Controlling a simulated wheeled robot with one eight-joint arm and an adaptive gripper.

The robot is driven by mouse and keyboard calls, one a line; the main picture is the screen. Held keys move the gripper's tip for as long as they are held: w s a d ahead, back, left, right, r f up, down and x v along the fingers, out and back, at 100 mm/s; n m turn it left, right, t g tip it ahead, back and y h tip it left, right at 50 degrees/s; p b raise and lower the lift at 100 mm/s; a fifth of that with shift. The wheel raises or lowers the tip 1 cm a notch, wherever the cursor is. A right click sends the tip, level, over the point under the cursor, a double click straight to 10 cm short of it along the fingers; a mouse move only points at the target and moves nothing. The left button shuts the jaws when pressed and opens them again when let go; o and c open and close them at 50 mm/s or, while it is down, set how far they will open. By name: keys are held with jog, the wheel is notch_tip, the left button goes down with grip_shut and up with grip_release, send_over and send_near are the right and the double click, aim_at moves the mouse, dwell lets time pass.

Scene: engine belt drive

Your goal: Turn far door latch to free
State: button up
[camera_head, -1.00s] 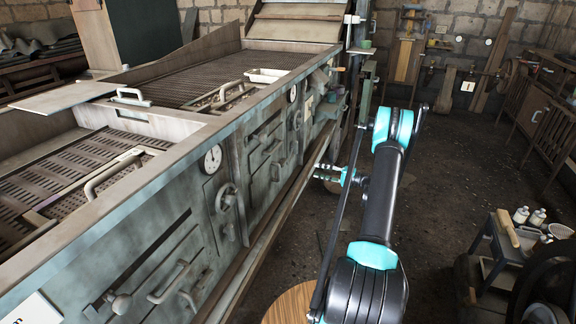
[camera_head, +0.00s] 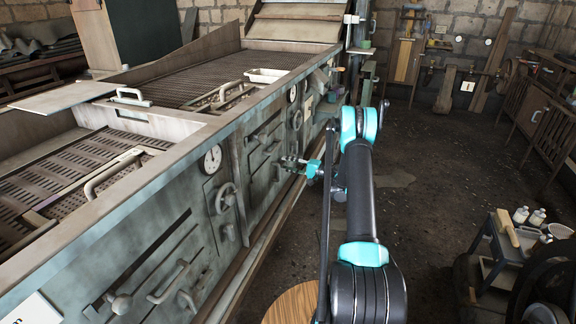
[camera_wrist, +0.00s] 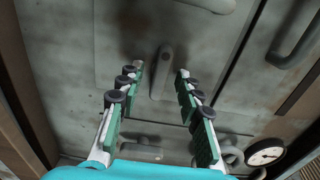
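The far door (camera_head: 262,150) is a grey-green metal panel in the machine's side, and it fills much of the wrist view (camera_wrist: 215,45). The far door latch (camera_wrist: 164,62) is a short grey lever with a rounded end, seen between my fingertips in the wrist view. My gripper (camera_wrist: 160,72) is open, with its green-padded fingers on either side of the latch. No contact with the latch can be made out. In the head view my gripper (camera_head: 289,162) is close in front of the far door and hides the latch there.
A bar handle (camera_wrist: 296,40) is at the right of the wrist view, and a dial gauge (camera_wrist: 265,156) is at lower right. A handwheel (camera_head: 226,198) sticks out nearer along the machine.

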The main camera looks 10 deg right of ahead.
grip_shut()
dwell(0.3)
jog(key=shift+m, duration=0.3)
jog(key=m, duration=1.2)
jog(key=shift+m, duration=2.5)
